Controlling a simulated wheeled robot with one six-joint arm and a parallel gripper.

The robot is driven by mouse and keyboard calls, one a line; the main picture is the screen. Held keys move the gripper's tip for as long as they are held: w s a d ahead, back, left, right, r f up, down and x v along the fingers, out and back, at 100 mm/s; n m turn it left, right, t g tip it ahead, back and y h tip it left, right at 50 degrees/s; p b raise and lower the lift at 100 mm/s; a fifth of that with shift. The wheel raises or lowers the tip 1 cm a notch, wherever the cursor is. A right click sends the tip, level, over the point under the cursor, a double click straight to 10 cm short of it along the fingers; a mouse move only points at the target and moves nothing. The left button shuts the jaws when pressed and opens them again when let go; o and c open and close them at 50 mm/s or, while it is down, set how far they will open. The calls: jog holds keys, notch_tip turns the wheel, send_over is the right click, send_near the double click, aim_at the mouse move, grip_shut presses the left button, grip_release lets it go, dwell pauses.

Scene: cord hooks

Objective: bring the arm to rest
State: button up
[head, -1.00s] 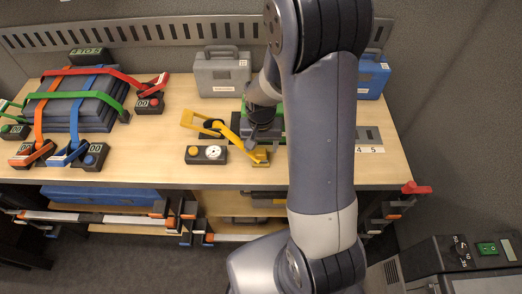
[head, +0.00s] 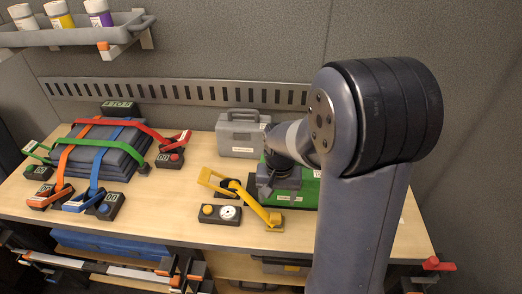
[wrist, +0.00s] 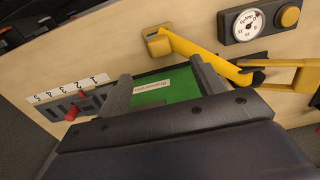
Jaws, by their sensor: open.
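My gripper (head: 275,190) hangs over the bench by the left part of a green board (head: 305,192). In the wrist view its two fingers (wrist: 163,84) are spread apart, with the labelled green board (wrist: 158,92) showing between them and nothing held. A yellow lever arm (head: 240,197) lies just left of my gripper; in the wrist view the yellow arm (wrist: 205,57) runs past the right finger. Whether finger and lever touch cannot be told. My large arm links cover the bench's right part in the head view.
A gauge box (head: 221,214) sits before the lever. A grey case (head: 242,133) stands behind. Strapped dark pads (head: 100,155) with coloured buckles fill the left. A numbered slotted plate (wrist: 75,104) lies beside the board. A shelf with jars (head: 85,35) hangs upper left.

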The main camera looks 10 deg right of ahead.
aim_at(276, 215)
notch_tip(276, 215, down, 10)
jog(key=shift+f, duration=0.25)
dwell(0.3)
jog(key=shift+r+p, duration=0.1)
jog(key=shift+p, duration=0.2)
